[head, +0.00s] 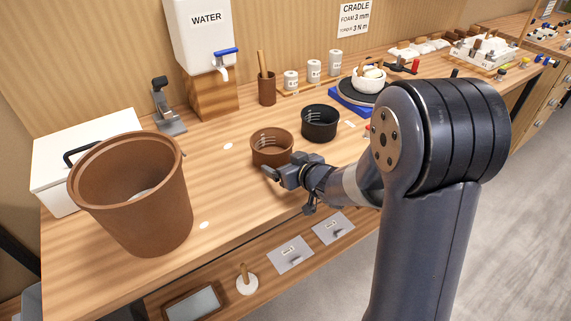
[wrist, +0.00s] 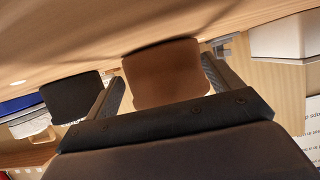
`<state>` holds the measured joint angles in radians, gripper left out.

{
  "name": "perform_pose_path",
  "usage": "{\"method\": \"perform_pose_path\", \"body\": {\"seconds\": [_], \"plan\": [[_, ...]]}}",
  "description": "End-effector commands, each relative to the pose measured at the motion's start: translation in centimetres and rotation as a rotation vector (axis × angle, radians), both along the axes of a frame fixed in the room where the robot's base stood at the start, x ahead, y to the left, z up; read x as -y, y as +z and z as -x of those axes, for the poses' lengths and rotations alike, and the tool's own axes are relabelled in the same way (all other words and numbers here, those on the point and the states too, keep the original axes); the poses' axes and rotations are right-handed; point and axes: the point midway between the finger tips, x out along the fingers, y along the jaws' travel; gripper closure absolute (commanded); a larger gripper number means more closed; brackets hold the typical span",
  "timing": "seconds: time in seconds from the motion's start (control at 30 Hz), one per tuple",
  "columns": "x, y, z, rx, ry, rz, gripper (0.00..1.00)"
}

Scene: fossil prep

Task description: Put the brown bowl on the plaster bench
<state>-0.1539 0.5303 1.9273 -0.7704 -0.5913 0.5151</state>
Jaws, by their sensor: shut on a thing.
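The brown bowl (head: 271,148) is upright at the near middle of the wooden bench (head: 235,185) in the head view, left of a black bowl (head: 320,123). Pale marks show on its inner wall. My gripper (head: 279,168) is at the bowl's near side. In the wrist view, which is turned over, the brown bowl (wrist: 165,75) sits between the two fingers of my gripper (wrist: 163,80), shut on it. I cannot tell whether the bowl touches the bench top. No label in view says which bench is the plaster bench.
A large brown bucket (head: 135,195) stands at the left before a white box (head: 85,150). A white water tank (head: 200,35), a brown cup (head: 267,88) and several white jars line the back. A turntable (head: 360,92) with a white pot stands right of the black bowl.

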Motion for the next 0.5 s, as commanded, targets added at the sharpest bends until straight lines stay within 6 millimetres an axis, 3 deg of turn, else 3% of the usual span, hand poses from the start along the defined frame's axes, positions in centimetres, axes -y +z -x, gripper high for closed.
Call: {"method": "perform_pose_path", "body": {"seconds": [0.2,0.23,0.37,0.5], "plan": [[-0.01,-0.33,-0.02,0.001,0.0,-0.001,0.67],[-0.01,-0.23,-0.01,0.0,0.0,0.0,0.11],[0.0,-0.2,0.0,0.0,0.0,0.0,0.01],[-0.01,-0.19,0.0,0.0,0.0,0.0,0.0]]}}
